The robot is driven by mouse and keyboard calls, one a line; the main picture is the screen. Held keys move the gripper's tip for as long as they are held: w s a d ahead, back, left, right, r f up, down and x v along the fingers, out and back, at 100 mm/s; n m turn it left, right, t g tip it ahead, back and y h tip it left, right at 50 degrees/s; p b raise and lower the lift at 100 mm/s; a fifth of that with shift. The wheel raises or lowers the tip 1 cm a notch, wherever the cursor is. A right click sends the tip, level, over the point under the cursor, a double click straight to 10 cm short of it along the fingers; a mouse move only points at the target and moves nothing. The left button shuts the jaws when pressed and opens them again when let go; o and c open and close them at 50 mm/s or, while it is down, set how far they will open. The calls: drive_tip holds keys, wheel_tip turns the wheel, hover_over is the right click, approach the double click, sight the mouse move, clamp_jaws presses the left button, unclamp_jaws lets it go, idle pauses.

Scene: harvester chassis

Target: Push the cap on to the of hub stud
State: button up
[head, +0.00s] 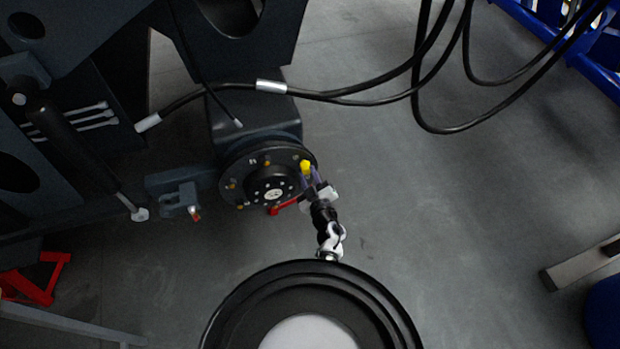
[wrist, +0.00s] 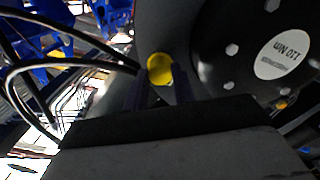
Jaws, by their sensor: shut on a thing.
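The yellow cap (head: 306,167) is at the upper right of the round black hub (head: 242,184) in the head view. My gripper (head: 312,178) reaches it from the lower right and is shut on it. In the wrist view the cap (wrist: 160,68) sits between the tips of my gripper's two fingers (wrist: 164,85), close to the dark hub face (wrist: 205,72). Several studs with orange-brown tips stand around the hub, one of them a stud (head: 267,162) near the top. Whether the cap touches a stud is hidden behind the cap and fingers.
Black hoses (head: 350,97) cross above the hub. A grey bracket (head: 180,201) juts out at the hub's left. A red piece (head: 285,207) lies below the hub.

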drive_tip(key=shift+w+a, duration=0.2)
drive_tip(key=shift+w, duration=0.4)
drive_tip(key=o, duration=0.8)
drive_tip(key=shift+o, duration=0.2)
drive_tip(key=shift+s, duration=0.1)
drive_tip(key=shift+p+v, duration=1.05)
drive_tip(key=shift+v, duration=1.4)
